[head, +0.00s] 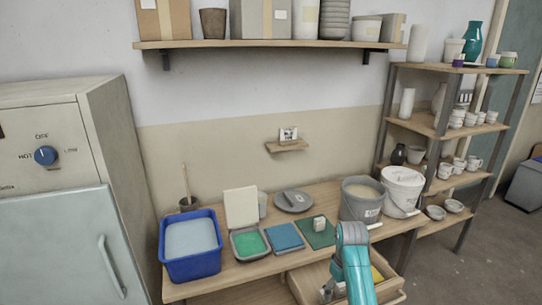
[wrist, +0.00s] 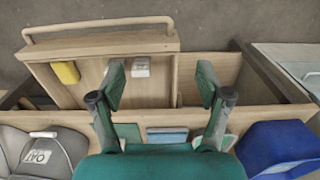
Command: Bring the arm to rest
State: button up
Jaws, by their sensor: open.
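My teal arm (head: 356,268) reaches over the front right of the workbench in the head view, above an open drawer (head: 303,284). In the wrist view my gripper (wrist: 162,88) has its two fingers spread wide, with nothing between them. The drawer (wrist: 135,47) lies beyond the fingertips in that view. A yellow block (wrist: 66,72) and a small white block (wrist: 141,67) lie inside it. Part of the yellow block (head: 377,274) shows beside my arm in the head view. My arm hides part of the drawer there.
The workbench (head: 247,276) holds a blue tub (head: 190,265), a grey bucket (head: 360,211), a white bucket (head: 402,192), trays and a small white block on a green mat (head: 307,236). A kiln (head: 55,210) stands left, a loaded shelf rack (head: 440,133) right.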

jog(key=s+f+t, duration=0.2)
jog(key=s+f, duration=0.4)
jog(key=f, duration=0.3)
jog(key=s+f+t, duration=0.2)
jog(key=s+f, duration=0.4)
jog(key=f, duration=0.2)
jog(key=s+a+f+m+t, duration=0.1)
jog(key=s+f+t, duration=0.1)
jog(key=s, duration=0.6)
jog(key=s+a+f+m+t, duration=0.1)
jog(key=s+f, duration=0.1)
jog(key=s, duration=0.6)
jog(key=s+r+t, duration=0.2)
jog(key=s+r, duration=0.2)
jog(key=s, duration=0.4)
jog(key=s+r+t, duration=0.2)
jog(key=s+r, duration=0.2)
jog(key=s, duration=0.3)
jog(key=s+r+m+t, duration=0.1)
jog(key=s+r+t, duration=0.1)
jog(key=s+r, duration=0.4)
jog(key=s+r+t, duration=0.1)
jog(key=s+r, duration=0.5)
jog(key=r, duration=0.7)
jog(key=shift+s+a+r+m+t, duration=0.2)
jog(key=shift+r+m+t, duration=0.1)
jog(key=shift+m+t, duration=0.1)
